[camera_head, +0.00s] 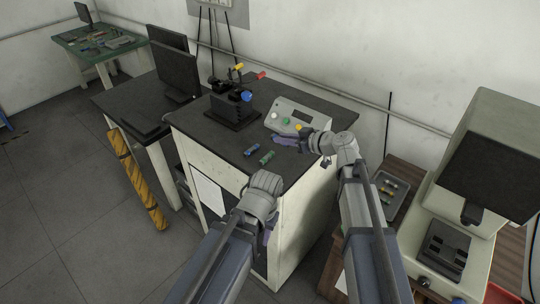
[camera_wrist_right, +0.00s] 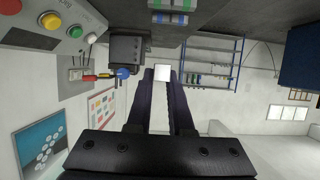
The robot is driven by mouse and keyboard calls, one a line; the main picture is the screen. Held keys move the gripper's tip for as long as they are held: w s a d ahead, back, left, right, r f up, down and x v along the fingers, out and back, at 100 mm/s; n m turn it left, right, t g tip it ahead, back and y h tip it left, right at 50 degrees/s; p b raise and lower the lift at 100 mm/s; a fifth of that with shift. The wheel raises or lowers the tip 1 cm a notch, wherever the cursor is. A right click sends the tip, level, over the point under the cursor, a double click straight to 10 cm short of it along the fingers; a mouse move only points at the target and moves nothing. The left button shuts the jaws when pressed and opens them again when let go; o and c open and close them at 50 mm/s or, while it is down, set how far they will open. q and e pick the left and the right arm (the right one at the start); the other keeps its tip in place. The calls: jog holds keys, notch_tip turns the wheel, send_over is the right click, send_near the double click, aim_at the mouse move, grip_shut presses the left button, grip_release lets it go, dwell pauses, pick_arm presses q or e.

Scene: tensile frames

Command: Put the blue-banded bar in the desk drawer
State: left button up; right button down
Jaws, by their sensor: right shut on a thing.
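The blue-banded bar (camera_head: 250,150) lies on the dark top of the white cabinet, beside a green-banded bar (camera_head: 267,157). Both also show at the top of the right wrist view, the blue-banded one (camera_wrist_right: 170,20) below the green-banded one (camera_wrist_right: 168,5). My right gripper (camera_head: 287,140) is over the cabinet top, to the right of both bars and apart from them. It is shut on a small pale square-ended piece (camera_wrist_right: 161,73); no coloured band shows on it. My left gripper (camera_head: 268,233) hangs low in front of the cabinet, its fingers mostly hidden. The desk drawer is not clearly visible.
A black fixture (camera_head: 233,108) and a control box with buttons (camera_head: 298,117) stand on the cabinet top (camera_head: 200,122). A desk (camera_head: 125,98) with monitors is at left. A tray (camera_head: 390,195) of small pieces and a large machine (camera_head: 480,160) are at right.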

jog(key=shift+f+b, duration=3.05)
jog(key=shift+f, duration=0.15)
jog(key=shift+f, duration=0.1)
notch_tip(320, 180, down, 4)
jog(key=b, duration=0.3)
jog(key=shift+r+b, duration=0.25)
jog(key=shift+b, duration=0.1)
jog(key=shift+f, duration=0.15)
jog(key=c, duration=0.8)
grip_release()
